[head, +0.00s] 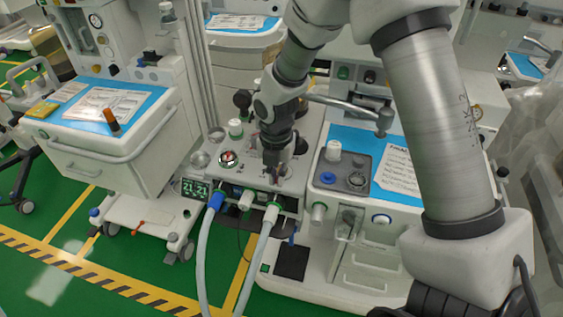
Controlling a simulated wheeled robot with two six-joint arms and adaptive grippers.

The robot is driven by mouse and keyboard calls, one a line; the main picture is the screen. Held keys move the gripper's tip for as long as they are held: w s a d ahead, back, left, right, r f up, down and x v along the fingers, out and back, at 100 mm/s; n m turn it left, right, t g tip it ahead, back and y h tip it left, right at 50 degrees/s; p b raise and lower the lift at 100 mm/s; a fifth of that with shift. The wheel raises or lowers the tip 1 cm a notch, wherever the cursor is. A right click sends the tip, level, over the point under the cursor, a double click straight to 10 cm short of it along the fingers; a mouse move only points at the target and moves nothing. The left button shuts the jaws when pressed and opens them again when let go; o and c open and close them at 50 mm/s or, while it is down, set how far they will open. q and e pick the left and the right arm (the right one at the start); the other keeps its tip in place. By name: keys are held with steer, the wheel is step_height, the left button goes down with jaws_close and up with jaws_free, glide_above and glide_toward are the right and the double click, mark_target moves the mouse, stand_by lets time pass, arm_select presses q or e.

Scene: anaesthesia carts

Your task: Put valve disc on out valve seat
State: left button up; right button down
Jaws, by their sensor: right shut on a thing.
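My right gripper (274,178) points down over the right part of the metal valve panel (217,147) on the middle cart. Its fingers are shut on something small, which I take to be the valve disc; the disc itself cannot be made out. The fingertips are close above the panel, and I cannot tell whether they touch it. The out valve seat cannot be picked out; the gripper covers part of the panel there. My left gripper is not in view.
A grey tray (341,186) on the right cart holds a white cylinder (333,151), a blue ring (328,178) and a dark round part (357,179). Two hoses (203,255) hang from the panel's front. A jointed metal arm (345,104) stands close right of my gripper.

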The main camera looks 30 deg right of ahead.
steer(key=w+d, duration=0.1)
steer(key=w+d+p, duration=0.1)
steer(key=w+d, duration=0.3)
steer(key=shift+w+f, duration=0.25)
steer(key=shift+w+d+f, duration=0.15)
steer(key=shift+w+d, duration=0.1)
step_height(320, 180, down, 3)
steer(key=shift+f+p, duration=0.15)
steer(key=shift+p, duration=0.5)
steer(key=shift+f, duration=0.1)
steer(key=shift+f, duration=0.15)
steer(key=c, duration=1.3)
jaws_free()
